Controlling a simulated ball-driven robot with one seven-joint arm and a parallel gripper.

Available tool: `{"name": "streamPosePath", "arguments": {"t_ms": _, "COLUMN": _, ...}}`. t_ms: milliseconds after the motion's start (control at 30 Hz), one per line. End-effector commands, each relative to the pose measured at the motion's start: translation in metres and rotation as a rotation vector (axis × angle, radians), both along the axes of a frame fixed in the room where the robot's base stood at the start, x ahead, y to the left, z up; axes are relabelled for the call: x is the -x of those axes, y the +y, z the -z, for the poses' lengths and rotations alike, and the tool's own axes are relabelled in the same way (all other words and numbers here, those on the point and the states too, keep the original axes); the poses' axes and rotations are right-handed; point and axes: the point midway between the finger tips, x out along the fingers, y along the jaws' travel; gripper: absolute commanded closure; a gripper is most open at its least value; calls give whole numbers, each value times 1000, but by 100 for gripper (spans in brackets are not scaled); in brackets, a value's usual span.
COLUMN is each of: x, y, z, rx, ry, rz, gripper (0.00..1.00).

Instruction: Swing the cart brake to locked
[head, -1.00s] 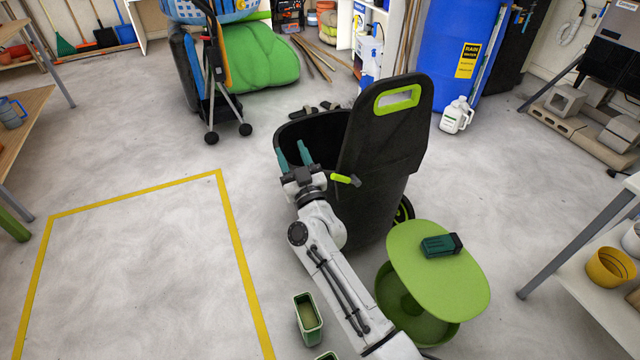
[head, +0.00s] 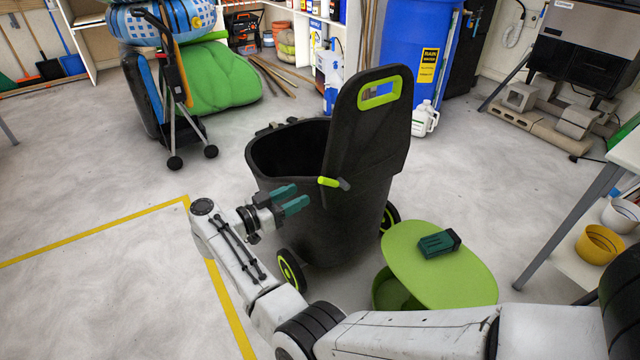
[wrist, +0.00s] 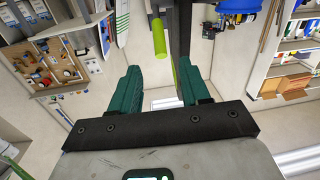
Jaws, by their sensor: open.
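The cart is a black wheeled bin (head: 285,165) with a tall upright back panel (head: 368,130). A short lime-green lever (head: 328,182) on a dark pivot sticks out to the left near the foot of the panel; I take it for the brake. My gripper (head: 294,198) has teal fingers, is open and empty, and is left of and slightly below the lever, in front of the bin's near wall. In the wrist view the lime lever (wrist: 160,38) shows beyond the fingertips, between the two fingers, apart from them. I see no mark for the locked position.
A green round-topped stand (head: 440,275) with a dark teal box (head: 438,243) is right of the bin. A white jug (head: 425,120) is behind the cart. The floor to the left is clear, with yellow tape (head: 100,230).

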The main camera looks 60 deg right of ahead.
Motion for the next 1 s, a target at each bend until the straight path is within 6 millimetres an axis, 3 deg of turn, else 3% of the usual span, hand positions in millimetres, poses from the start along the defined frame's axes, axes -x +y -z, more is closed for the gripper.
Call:
{"name": "streamPosePath", "arguments": {"t_ms": 500, "x": 30, "y": -80, "z": 1, "rx": 5, "ry": -1, "rz": 0, "gripper": 54}}
{"name": "streamPosePath", "arguments": {"t_ms": 700, "x": 35, "y": -93, "z": -1, "rx": 5, "ry": -2, "rz": -3, "gripper": 54}}
{"name": "streamPosePath", "arguments": {"t_ms": 1000, "x": 35, "y": -94, "z": -1, "rx": 5, "ry": -2, "rz": -3, "gripper": 54}}
